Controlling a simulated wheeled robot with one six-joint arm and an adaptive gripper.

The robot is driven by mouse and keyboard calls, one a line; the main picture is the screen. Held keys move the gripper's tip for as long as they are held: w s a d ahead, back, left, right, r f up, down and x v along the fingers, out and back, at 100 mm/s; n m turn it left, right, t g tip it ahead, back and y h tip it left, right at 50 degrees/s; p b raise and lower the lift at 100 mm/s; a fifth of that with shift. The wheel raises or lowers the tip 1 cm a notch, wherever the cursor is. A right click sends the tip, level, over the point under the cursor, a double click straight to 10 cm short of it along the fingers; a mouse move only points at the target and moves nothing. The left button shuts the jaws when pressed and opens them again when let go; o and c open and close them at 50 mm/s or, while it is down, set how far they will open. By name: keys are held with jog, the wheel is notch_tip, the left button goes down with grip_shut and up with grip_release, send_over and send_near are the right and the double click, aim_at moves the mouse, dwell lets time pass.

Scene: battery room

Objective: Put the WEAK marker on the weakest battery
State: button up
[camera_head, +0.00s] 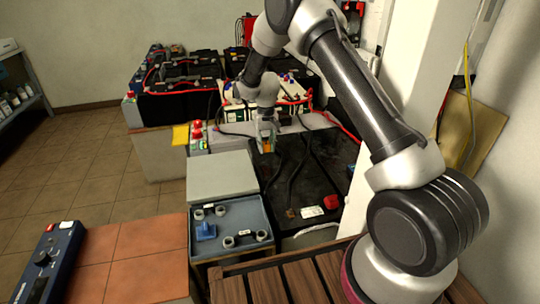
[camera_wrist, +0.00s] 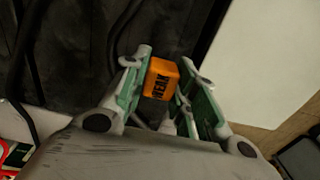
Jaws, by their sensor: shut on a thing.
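The WEAK marker is a small orange block (camera_wrist: 160,82) with dark lettering, between the fingers in the wrist view. My gripper (camera_wrist: 164,76) is shut on it. In the head view my gripper (camera_head: 266,136) hangs over the far left part of a large black battery top (camera_head: 280,178), with the orange marker (camera_head: 267,147) at its tips. Black cables, a red cap and a white label lie on that top. More black batteries with red cables (camera_head: 180,85) stand at the back left. No charge reading is legible, so I cannot tell which battery is weakest.
A pale grey flat-topped box (camera_head: 222,178) stands left of the black top. In front of it is a blue-grey tray (camera_head: 262,236) with a blue piece and metal connectors. A blue meter box (camera_head: 50,262) is at the lower left. A wooden slatted surface (camera_head: 290,284) is in front.

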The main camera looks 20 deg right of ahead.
aim_at(266, 159)
jog(key=shift+f, duration=2.15)
jog(key=o, duration=0.8)
jog(key=shift+f, duration=0.1)
jog(key=shift+o, duration=0.2)
notch_tip(266, 159, up, 12)
jog(key=shift+r, duration=0.15)
jog(key=shift+s, duration=0.1)
